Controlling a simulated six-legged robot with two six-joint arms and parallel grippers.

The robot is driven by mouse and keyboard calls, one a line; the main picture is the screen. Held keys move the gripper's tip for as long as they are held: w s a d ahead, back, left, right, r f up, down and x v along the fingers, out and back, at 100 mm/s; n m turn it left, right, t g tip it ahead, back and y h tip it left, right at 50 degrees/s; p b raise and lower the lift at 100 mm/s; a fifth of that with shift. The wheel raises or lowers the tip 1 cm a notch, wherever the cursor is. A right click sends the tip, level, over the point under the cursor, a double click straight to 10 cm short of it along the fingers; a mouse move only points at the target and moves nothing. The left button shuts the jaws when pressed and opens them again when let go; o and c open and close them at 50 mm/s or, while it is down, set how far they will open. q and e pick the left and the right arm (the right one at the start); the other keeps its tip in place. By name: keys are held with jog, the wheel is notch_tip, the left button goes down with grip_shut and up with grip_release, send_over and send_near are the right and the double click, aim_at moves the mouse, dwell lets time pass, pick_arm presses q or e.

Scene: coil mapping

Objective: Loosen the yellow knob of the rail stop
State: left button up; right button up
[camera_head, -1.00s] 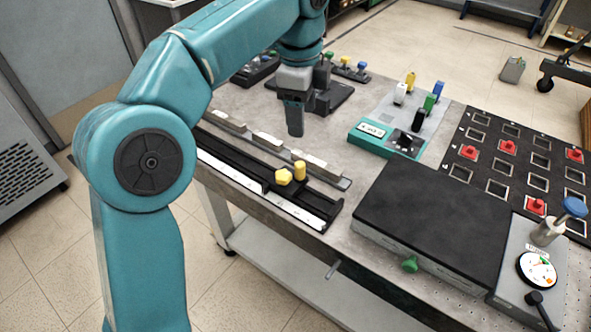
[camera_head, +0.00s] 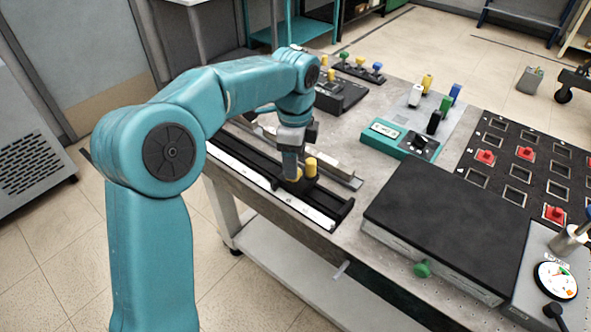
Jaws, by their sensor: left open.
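The rail stop is a dark block on the black rail (camera_head: 237,157) along the table's near left edge. I cannot tell whether the fingers touch the knob. My right gripper is not in view.
A black flat box (camera_head: 440,220) with a green knob (camera_head: 422,270) sits to the right. A teal box (camera_head: 402,139) with switches and a black socket panel (camera_head: 520,165) with red plugs stand farther back.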

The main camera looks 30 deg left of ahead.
pick_arm(q)
jog(key=shift+f, duration=1.45)
jog(key=c, duration=1)
jog(key=shift+c, duration=0.2)
jog(key=shift+n, duration=0.4)
jog(key=n, duration=0.1)
jog(key=n+p, duration=0.1)
jog(key=shift+w+r+n, duration=0.15)
jog(key=shift+n, duration=0.15)
jog(key=shift+w+a+n+p, duration=0.1)
jog(key=shift+n+p, duration=0.8)
jog(key=shift+n, duration=1.3)
